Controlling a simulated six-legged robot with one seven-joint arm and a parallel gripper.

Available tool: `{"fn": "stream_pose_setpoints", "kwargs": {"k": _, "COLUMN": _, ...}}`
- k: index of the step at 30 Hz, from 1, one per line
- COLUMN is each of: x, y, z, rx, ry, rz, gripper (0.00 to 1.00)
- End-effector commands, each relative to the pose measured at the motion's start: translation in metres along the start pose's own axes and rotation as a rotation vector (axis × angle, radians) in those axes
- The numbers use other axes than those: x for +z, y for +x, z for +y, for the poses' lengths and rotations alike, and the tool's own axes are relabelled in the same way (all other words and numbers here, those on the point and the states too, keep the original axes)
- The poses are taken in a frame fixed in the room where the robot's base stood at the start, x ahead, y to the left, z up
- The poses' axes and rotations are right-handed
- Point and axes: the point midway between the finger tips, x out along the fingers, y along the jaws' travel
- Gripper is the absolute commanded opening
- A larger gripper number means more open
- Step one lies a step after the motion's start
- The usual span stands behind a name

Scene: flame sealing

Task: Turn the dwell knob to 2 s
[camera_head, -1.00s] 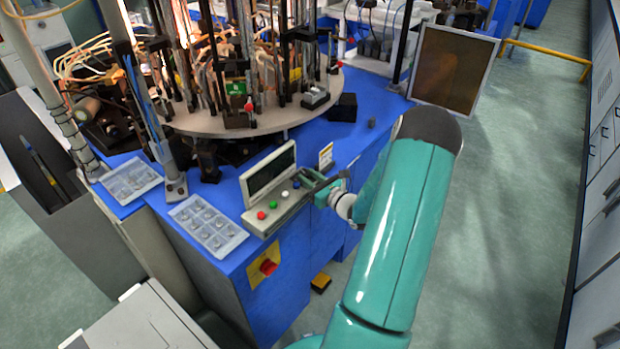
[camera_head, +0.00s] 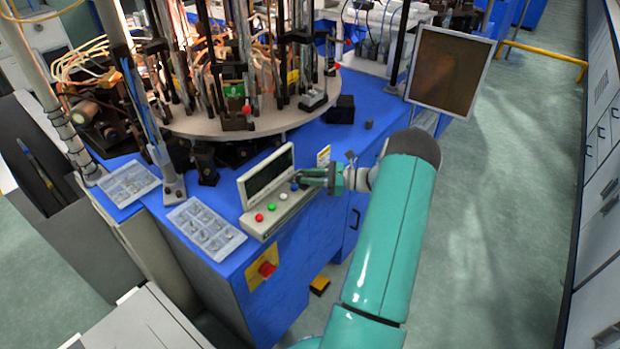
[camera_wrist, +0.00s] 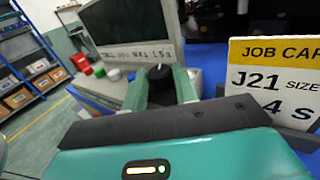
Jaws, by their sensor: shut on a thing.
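The control box (camera_head: 268,219) stands at the front edge of the blue bench, with a dark screen (camera_head: 266,172) behind its row of controls. The dark dwell knob (camera_wrist: 160,76) sits at the right end of that row. My gripper (camera_head: 305,179) reaches in from the right. In the wrist view my gripper (camera_wrist: 162,84) has its two green fingers on either side of the knob, shut on it. The knob's pointer and the scale marks cannot be read. Lettering below the screen is too blurred to read.
Red (camera_head: 259,217), green (camera_head: 271,207) and white (camera_head: 283,197) buttons sit left of the knob. A job card (camera_wrist: 270,80) stands close on the right, showing "J21", "SIZE" and a partly hidden "4 S". Parts trays (camera_head: 205,228) lie left; a red stop button (camera_head: 267,269) is below.

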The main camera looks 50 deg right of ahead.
Motion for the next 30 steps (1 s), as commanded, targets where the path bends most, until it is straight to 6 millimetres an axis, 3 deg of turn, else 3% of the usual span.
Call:
{"fn": "stream_pose_setpoints", "kwargs": {"k": 12, "x": -0.0006, "y": -0.0004, "z": -0.0048, "rx": 0.202, "ry": 0.000, "rz": 0.007, "gripper": 0.06}}
{"fn": "stream_pose_setpoints", "kwargs": {"k": 28, "x": 0.0000, "y": -0.0002, "z": -0.0050, "rx": 0.227, "ry": 0.001, "rz": 0.006, "gripper": 0.06}}
{"fn": "stream_pose_setpoints", "kwargs": {"k": 29, "x": 0.0001, "y": -0.0002, "z": -0.0050, "rx": 0.227, "ry": 0.001, "rz": 0.005, "gripper": 0.32}}
{"fn": "stream_pose_setpoints", "kwargs": {"k": 30, "x": 0.0001, "y": -0.0001, "z": -0.0051, "rx": 0.227, "ry": 0.001, "rz": 0.005, "gripper": 0.37}}
